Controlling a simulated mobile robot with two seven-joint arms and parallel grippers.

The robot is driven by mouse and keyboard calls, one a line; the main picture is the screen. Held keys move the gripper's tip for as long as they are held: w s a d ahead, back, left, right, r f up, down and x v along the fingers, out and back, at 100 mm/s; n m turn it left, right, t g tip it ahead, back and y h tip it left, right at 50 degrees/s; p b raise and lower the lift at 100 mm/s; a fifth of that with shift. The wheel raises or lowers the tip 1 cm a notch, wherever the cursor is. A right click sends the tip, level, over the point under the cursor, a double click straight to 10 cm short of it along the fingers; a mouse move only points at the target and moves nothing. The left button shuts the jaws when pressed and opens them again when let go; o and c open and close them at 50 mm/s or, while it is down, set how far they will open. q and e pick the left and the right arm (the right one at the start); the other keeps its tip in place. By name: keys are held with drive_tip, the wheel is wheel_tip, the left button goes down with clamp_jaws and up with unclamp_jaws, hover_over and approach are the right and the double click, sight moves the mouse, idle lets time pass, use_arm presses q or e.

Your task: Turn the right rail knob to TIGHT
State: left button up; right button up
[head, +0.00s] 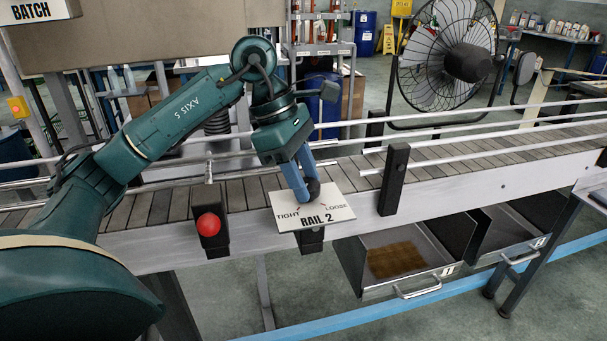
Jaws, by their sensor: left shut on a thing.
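The white RAIL 2 plate (325,220) is fixed on the conveyor's near side. A dark round knob (314,188) shows at the plate's upper middle, partly hidden by my gripper. My left gripper (306,193) reaches down from above with its blue fingers shut on this knob. Which way the knob points cannot be made out. My right gripper is not in view.
White guide rails run along the slatted conveyor (155,208). Below is an open drawer (372,292) with a brown patch inside. A fan (468,62) stands behind.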

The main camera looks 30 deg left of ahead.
use_arm(q)
drive_tip(key=shift+w+m, duration=0.1)
drive_tip(key=shift+m, duration=0.4)
drive_tip(key=shift+m+g, duration=0.4)
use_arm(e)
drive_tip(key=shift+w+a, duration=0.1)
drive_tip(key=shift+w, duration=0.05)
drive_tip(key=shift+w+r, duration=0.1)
use_arm(q)
drive_tip(key=o, duration=1)
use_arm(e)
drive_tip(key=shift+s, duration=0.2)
use_arm(q)
drive_tip(key=p+v, duration=0.3)
drive_tip(key=v, duration=1)
drive_tip(key=shift+r, duration=0.15)
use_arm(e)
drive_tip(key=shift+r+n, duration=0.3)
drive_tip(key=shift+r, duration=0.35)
